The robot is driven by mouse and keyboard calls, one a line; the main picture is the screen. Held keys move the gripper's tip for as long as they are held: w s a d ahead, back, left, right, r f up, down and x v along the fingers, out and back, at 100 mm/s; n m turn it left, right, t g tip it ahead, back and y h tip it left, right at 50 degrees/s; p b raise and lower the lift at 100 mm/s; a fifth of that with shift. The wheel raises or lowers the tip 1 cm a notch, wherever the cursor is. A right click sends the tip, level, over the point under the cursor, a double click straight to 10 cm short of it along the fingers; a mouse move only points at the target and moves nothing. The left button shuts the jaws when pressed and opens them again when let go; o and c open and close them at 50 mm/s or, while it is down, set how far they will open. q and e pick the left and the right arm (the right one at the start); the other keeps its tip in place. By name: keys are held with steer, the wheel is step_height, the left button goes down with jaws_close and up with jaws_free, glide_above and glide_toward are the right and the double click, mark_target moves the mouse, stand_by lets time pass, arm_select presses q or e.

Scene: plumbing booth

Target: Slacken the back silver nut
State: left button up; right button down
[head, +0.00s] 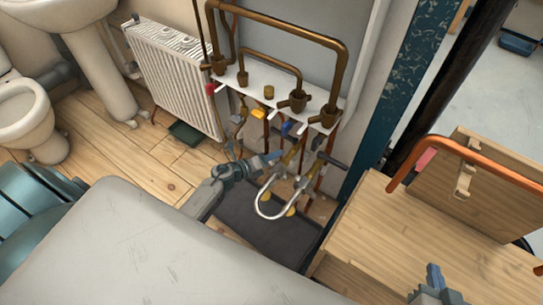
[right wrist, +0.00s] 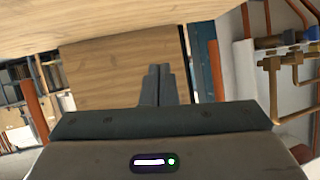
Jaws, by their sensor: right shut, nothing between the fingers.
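A silver U-shaped pipe (head: 262,208) hangs below the brass and copper pipework, with a silver nut near each upper end. The left nut (head: 264,180) is close to my left gripper, and the other nut (head: 300,183) is to its right. My left gripper (head: 270,159) reaches in from the left, with its fingertips at the pipework just above the left nut. I cannot tell whether it touches anything or how far its jaws are apart. My right gripper (head: 433,275) is shut and empty over the wooden bench, and its closed fingers show in the right wrist view (right wrist: 157,85).
A white pipe shelf (head: 257,94) carries copper pipes and valves above the nuts. A wooden bench (head: 430,235) with an upright board (head: 485,190) and an orange pipe (head: 490,168) stands at right. A dark tray (head: 235,205) lies below. A radiator (head: 175,80) is left.

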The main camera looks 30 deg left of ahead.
arm_select(q)
jaws_close()
